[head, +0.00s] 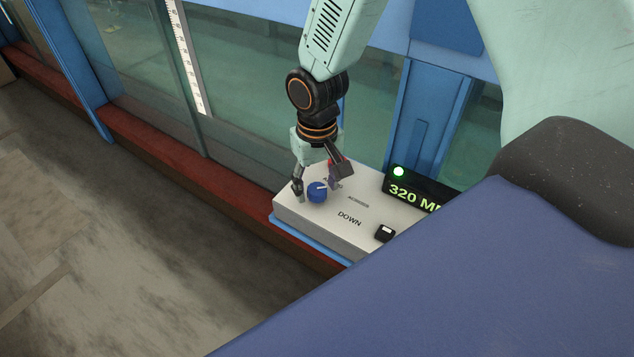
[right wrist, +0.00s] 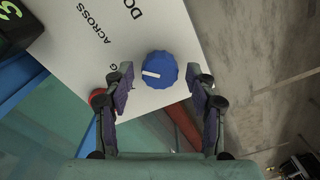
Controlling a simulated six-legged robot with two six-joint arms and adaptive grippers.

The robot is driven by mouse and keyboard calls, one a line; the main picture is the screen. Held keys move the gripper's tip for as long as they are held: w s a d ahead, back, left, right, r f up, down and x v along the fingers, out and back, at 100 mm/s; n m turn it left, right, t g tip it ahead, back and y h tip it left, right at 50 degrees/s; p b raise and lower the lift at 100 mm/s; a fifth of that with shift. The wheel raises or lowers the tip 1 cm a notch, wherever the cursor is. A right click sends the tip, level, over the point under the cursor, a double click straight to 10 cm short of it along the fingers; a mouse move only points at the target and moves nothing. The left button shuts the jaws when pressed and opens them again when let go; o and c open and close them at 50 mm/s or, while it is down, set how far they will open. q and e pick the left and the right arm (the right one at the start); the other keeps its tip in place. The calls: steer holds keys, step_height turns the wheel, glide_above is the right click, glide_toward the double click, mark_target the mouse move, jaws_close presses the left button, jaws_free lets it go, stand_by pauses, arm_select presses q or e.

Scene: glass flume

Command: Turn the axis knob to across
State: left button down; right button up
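The axis knob (head: 317,193) is a round blue knob with a white pointer mark, on a pale control box (head: 300,215). In the right wrist view the knob (right wrist: 161,70) has its pointer towards the left, at a label ending in "G" (right wrist: 110,67) that a finger partly hides. The label "ACROSS" (right wrist: 90,28) lies further up and left. My right gripper (head: 317,189) is open and reaches down over the box, one finger on each side of the knob. The right wrist view shows a gap between knob and each fingertip (right wrist: 160,80). My left gripper is not in view.
A black display (head: 415,190) reading "320 M" with a green lamp stands behind the box. A small black switch (head: 385,233) sits near "DOWN". A red round part (right wrist: 98,97) lies beside one finger. The flume's glass wall (head: 140,90) runs behind; open floor (head: 90,230) lies left.

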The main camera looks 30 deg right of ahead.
mark_target(317, 189)
steer(key=shift+s, duration=0.15)
step_height(317, 189, up, 12)
stand_by(0.6)
steer(key=shift+f, duration=0.1)
stand_by(0.5)
